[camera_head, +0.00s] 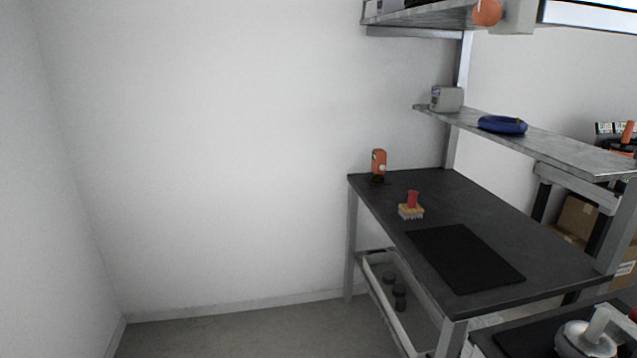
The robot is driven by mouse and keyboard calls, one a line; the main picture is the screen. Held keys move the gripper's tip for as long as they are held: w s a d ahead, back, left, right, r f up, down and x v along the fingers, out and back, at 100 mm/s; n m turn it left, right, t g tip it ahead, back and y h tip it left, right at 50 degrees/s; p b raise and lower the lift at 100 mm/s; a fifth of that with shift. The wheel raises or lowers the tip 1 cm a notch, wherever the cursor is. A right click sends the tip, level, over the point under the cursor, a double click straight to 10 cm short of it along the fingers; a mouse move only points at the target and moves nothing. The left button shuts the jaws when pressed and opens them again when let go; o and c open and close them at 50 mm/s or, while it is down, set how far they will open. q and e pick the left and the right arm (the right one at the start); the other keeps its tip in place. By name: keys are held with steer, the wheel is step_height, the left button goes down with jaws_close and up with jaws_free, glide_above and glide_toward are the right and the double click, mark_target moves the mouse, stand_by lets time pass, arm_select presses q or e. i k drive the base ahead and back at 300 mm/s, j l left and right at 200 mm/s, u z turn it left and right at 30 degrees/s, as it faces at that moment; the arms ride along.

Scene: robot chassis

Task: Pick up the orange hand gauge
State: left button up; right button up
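An upright orange object (378,161) with a small pale round mark and a dark base stands at the far left corner of the dark workbench (470,203). It looks like the orange hand gauge, though it is small in the picture. Nothing covers it. Neither of my grippers shows in the head view.
A red-handled brush-like item (412,206) and a black mat (464,258) lie on the bench. Open floor (230,340) lies left.

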mark_target(380, 157)
steer(key=i, duration=1.45)
